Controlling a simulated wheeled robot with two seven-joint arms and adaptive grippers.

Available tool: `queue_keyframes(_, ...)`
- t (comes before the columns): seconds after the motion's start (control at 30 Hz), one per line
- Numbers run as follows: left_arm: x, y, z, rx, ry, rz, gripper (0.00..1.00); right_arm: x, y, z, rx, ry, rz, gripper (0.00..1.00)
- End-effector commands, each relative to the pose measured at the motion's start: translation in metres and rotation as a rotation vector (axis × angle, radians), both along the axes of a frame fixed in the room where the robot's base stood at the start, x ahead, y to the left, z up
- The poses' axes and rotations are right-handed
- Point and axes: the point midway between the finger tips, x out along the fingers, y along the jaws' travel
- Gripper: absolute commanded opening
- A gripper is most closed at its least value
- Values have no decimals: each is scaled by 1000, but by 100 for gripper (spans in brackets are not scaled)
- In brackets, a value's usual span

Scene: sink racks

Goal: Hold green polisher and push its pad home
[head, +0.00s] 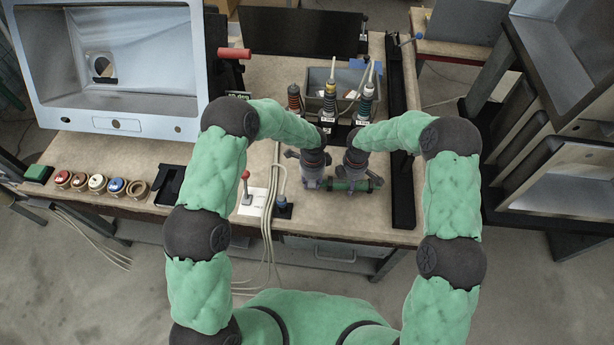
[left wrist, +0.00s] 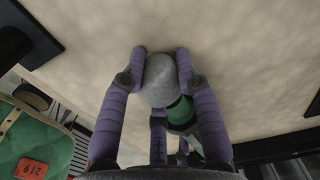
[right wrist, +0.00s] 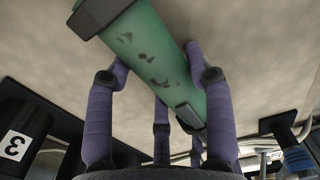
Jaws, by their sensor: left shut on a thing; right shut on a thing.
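The green polisher (head: 350,186) lies crosswise low over the bench near its front edge. Its green scuffed cylindrical body (right wrist: 155,58) fills the middle of the right wrist view, with a dark end at upper left. My right gripper (head: 360,180) is shut around this body. The pad (left wrist: 160,82) is a grey rounded piece in the left wrist view. My left gripper (head: 313,180) is shut on it, one finger on each side. Part of the green body (left wrist: 182,112) shows right beside the pad. Whether a gap lies between pad and body is hidden.
Upright tools in numbered black holders (head: 330,100) and a grey bin (head: 342,82) stand behind the grippers. A black rail (head: 401,140) runs along the right. A red-knobbed lever (head: 246,180) and cables are at left. Bare bench lies around the polisher.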

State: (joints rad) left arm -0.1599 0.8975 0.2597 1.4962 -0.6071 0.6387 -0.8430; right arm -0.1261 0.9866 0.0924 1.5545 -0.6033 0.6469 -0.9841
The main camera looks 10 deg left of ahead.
Motion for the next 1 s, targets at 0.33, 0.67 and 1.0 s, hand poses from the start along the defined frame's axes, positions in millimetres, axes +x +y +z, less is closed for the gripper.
queue_keyframes(0.33, 0, -14, -1, -6, -2, -2, 6, 1, 5, 1, 7, -6, -2, 24)
queue_keyframes(0.67, -1, -15, -1, -6, -1, -2, 6, 2, 5, 2, 7, -7, -2, 24)
queue_keyframes(1.0, -1, -15, -1, -6, -1, -2, 65, 2, 5, 2, 7, -8, -2, 25)
